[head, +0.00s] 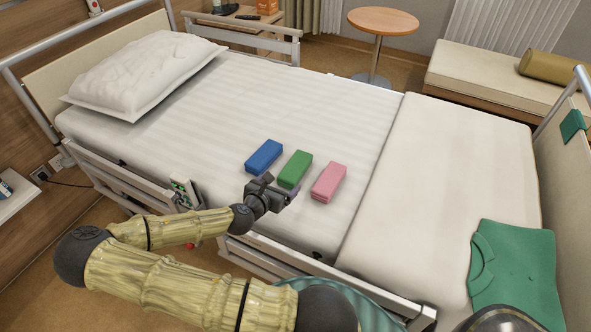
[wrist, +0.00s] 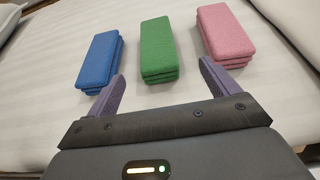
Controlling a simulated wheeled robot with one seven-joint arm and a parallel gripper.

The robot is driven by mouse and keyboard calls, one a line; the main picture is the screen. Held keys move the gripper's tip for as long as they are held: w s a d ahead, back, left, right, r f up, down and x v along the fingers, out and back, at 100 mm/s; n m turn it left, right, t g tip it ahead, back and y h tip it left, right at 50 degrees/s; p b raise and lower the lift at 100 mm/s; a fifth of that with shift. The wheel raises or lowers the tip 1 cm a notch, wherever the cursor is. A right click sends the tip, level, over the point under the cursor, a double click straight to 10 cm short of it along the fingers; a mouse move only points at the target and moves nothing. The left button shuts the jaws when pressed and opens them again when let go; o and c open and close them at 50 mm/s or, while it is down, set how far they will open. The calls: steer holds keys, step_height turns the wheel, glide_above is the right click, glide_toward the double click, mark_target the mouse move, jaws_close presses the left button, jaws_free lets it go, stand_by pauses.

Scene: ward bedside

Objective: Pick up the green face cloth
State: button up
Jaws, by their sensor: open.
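The green face cloth (head: 295,169) lies folded in a thick oblong stack on the white bed, between a blue cloth (head: 264,157) on its left and a pink cloth (head: 329,182) on its right. In the wrist view the green cloth (wrist: 158,49) is straight ahead, beyond the fingertips and between their lines. My gripper (head: 279,184) is open and empty, just on the near side of the green cloth. Its two purple fingers (wrist: 162,80) show apart in the wrist view, with bare sheet between them. The fingers appear not to touch any cloth.
The blue and pink cloths stand close on either side, with narrow gaps. The bed rail (head: 150,187) with a hand control runs along the near side. A pillow (head: 146,69) lies at the head end, a green garment (head: 513,264) at the foot. The sheet beyond the cloths is clear.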

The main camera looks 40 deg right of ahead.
mark_target(291, 172)
steer(key=shift+x, duration=2.1)
steer(key=shift+w+x, duration=0.1)
steer(key=shift+x, duration=1.2)
steer(key=shift+w+x, duration=0.15)
steer(key=shift+x, duration=1.15)
steer(key=shift+r, duration=0.1)
steer(key=shift+a, duration=0.1)
steer(key=c, duration=1.1)
steer(key=shift+o, duration=0.2)
steer(key=shift+r, duration=0.1)
step_height(291, 172, up, 10)
steer(key=shift+f+p, duration=0.1)
steer(key=shift+p, duration=0.45)
